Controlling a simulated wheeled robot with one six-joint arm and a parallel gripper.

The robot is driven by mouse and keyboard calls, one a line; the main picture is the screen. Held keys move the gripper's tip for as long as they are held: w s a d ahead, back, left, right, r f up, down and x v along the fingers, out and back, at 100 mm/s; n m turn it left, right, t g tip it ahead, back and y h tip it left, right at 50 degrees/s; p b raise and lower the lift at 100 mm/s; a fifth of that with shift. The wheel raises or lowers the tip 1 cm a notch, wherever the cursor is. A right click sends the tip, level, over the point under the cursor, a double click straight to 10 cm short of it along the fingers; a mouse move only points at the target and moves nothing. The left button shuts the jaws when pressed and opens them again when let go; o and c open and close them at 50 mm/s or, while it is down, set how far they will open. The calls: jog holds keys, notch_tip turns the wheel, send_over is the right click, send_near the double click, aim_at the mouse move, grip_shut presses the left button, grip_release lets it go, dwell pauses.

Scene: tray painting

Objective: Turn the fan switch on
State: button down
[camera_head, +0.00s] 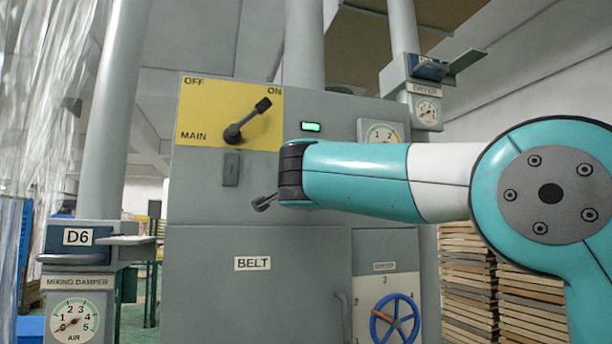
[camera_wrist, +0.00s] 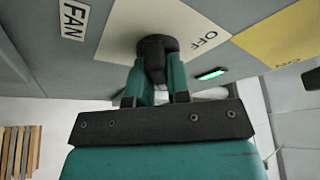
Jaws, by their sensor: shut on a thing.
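The fan switch has a black knob (camera_wrist: 156,46) in the middle of a pale plate (camera_wrist: 205,25) marked OFF, seen in the wrist view. A FAN label (camera_wrist: 73,20) is to the left of the plate. My gripper (camera_wrist: 157,82) has its two teal fingers shut on the black knob, one on each side. In the head view, my arm hides the fan plate and the fingers. A dark lever end (camera_head: 264,202) shows just left of my wrist there; I cannot tell whether it belongs to the fan switch.
A yellow MAIN plate (camera_head: 202,107) with a black lever (camera_head: 249,119) pointing toward ON is above left of my wrist. A green light (camera_head: 311,127) glows on the grey cabinet (camera_head: 200,300). A blue handwheel (camera_head: 394,318) is below. Stacked boards (camera_head: 467,285) stand at right.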

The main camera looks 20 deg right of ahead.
jog(key=shift+f, duration=0.1)
jog(key=c, duration=1.1)
grip_release()
jog(key=b+v, duration=0.4)
jog(key=v, duration=1.3)
jog(key=shift+s+d+f, duration=0.1)
jog(key=shift+s, duration=0.1)
jog(key=shift+w+f, duration=0.1)
